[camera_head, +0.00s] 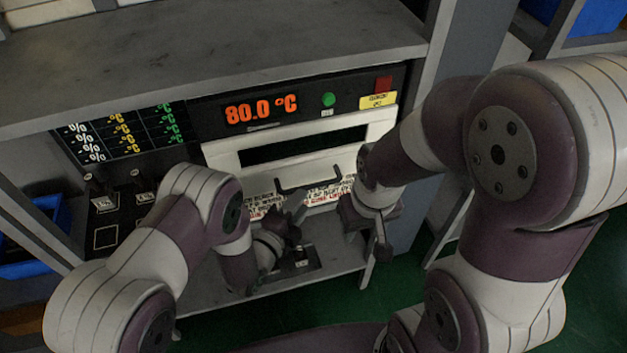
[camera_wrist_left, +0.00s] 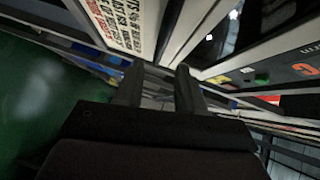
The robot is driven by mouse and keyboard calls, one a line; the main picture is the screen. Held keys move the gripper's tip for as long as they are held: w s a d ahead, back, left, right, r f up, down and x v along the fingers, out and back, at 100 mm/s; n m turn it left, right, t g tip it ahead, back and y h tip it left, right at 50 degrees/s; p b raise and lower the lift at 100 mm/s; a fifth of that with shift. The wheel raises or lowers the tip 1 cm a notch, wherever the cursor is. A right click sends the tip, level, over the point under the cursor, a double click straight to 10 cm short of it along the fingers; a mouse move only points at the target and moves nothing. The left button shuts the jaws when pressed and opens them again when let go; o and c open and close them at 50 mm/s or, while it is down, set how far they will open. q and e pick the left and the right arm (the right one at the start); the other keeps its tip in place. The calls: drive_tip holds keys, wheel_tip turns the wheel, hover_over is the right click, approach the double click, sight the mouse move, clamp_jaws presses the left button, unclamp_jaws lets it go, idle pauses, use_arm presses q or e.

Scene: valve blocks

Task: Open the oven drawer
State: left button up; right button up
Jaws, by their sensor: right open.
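The oven drawer (camera_head: 223,160) has a white front with a dark window and looks flush with the black control panel. Its dark bar handle (camera_head: 308,184) is below the window, above a strip of printed text. My left gripper (camera_head: 296,211) is just below the handle, its fingers pointing up towards it. In the left wrist view its two fingers (camera_wrist_left: 158,85) are apart with no object clearly between them. Whether they touch the handle cannot be told. My right gripper (camera_head: 366,238) is open and empty, to the right of the handle, pointing down.
A display (camera_head: 262,107) reads 80.0 °C, beside a green button (camera_head: 329,99) and a red switch (camera_head: 383,84). A grey shelf (camera_head: 200,55) overhangs the oven. A lower grey shelf (camera_head: 330,264) lies beneath. Blue bins (camera_head: 50,225) stand at left. Green floor (camera_head: 500,280) shows at right.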

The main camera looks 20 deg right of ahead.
sight(312, 188)
use_arm(q)
drive_tip(key=p+x, duration=0.1)
drive_tip(key=x, duration=0.5)
drive_tip(key=shift+w+a, duration=0.1)
drive_tip(key=shift+w+d+f, duration=0.1)
drive_tip(key=shift+w+d, duration=0.2)
drive_tip(key=shift+d, duration=0.25)
drive_tip(key=shift+w+d+f, duration=0.1)
drive_tip(key=shift+w+f, duration=0.05)
drive_tip(key=shift+w, duration=0.2)
drive_tip(key=shift+s, duration=0.1)
clamp_jaws()
